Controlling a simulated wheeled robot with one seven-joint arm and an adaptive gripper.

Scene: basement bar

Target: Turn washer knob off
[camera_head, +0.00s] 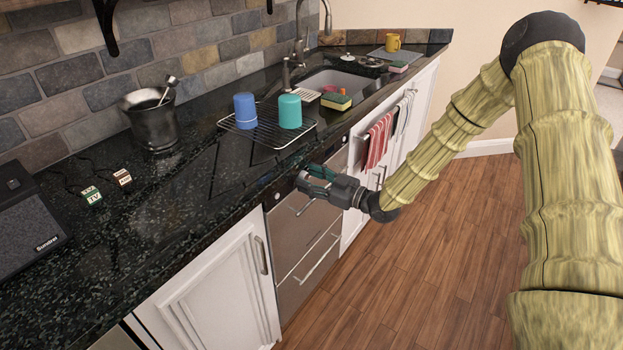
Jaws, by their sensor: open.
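The washer (292,250) is a steel-fronted unit with two drawers and bar handles, set under the dark counter. A dark control strip (280,200) runs along its top, just below the counter edge. A small light spot (277,196) shows near the strip's left end; it is too small to tell whether it is a knob, or how it is turned. My gripper (304,180) is open, with green and dark fingers pointing left at the strip. It hides the strip's middle part. Whether the fingers touch the washer cannot be told.
The counter edge (235,196) is just above and left of my gripper. A wire rack (262,133) with a blue cup (245,110) and a teal cup (289,111) stands on the counter. Striped towels (379,141) hang to the right. The wooden floor (420,250) is clear.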

